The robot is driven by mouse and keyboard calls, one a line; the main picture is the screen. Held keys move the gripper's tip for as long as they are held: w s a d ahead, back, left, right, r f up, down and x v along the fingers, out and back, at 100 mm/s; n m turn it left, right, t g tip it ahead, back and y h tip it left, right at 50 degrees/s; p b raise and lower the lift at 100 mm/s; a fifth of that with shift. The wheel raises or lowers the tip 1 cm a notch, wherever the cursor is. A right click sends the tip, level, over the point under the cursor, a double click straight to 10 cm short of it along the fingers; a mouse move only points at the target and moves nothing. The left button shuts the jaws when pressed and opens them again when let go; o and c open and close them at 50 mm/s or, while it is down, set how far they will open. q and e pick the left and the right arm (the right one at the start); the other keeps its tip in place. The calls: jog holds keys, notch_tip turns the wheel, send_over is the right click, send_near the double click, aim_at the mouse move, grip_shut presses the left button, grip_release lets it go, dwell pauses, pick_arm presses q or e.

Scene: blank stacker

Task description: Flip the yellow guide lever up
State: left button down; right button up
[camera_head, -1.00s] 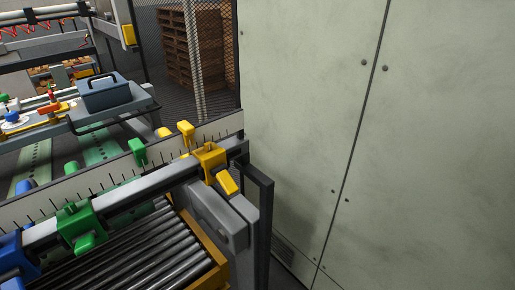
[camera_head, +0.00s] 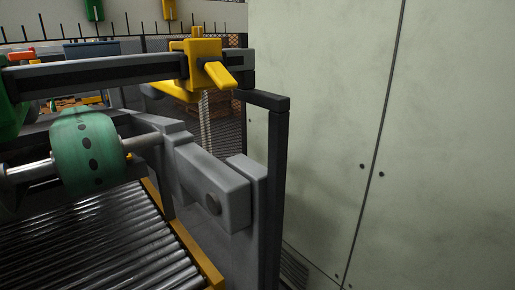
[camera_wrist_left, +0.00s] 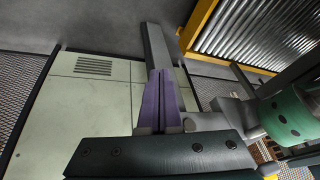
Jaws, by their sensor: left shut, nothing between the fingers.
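The yellow guide lever (camera_head: 219,75) sticks out from a yellow guide block (camera_head: 193,66) on the grey rail in the head view. It slants down to the right. My left gripper (camera_wrist_left: 161,77) shows only in the left wrist view, as two purple fingers shut together with nothing between them. It points toward a grey post and the pale panels. The lever cannot be made out clearly in that view; only small yellow bits show at the bottom edge. My right gripper is in neither view.
A green spotted roller (camera_head: 88,150) sits below the grey rail (camera_head: 95,71), above the metal conveyor rollers (camera_head: 100,245). A dark upright post (camera_head: 275,180) stands right of the lever. A large pale cabinet wall (camera_head: 330,100) closes off the right side.

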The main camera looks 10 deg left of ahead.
pick_arm(q)
jog(key=w+a+f+m+t+y+b, duration=0.1)
jog(key=w+a+f+m+t+b, duration=0.15)
jog(key=w+f+b, duration=0.5)
jog(key=w+a+f+m+t+y+b, duration=0.1)
jog(key=w+a+f+m+t+b, duration=0.1)
jog(key=w+a+m+t+b, duration=0.4)
jog(key=w+r+m+t+h, duration=0.1)
jog(key=w+r+m+t, duration=0.4)
jog(key=w+r+m, duration=0.45)
notch_tip(320, 180, up, 12)
jog(key=d+m+g+h, duration=0.1)
jog(key=m+h, duration=0.6)
jog(key=m, duration=0.8)
jog(key=w+d+m+g+h, duration=0.1)
jog(key=m+g+h, duration=0.1)
jog(key=m+h, duration=0.6)
jog(key=m, duration=0.7)
jog(key=shift+d+r+g+h, duration=0.25)
jog(key=shift+d+g+h, duration=0.05)
jog(key=shift+g, duration=0.05)
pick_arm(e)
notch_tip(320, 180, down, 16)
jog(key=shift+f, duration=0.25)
pick_arm(q)
jog(key=shift+w, duration=0.1)
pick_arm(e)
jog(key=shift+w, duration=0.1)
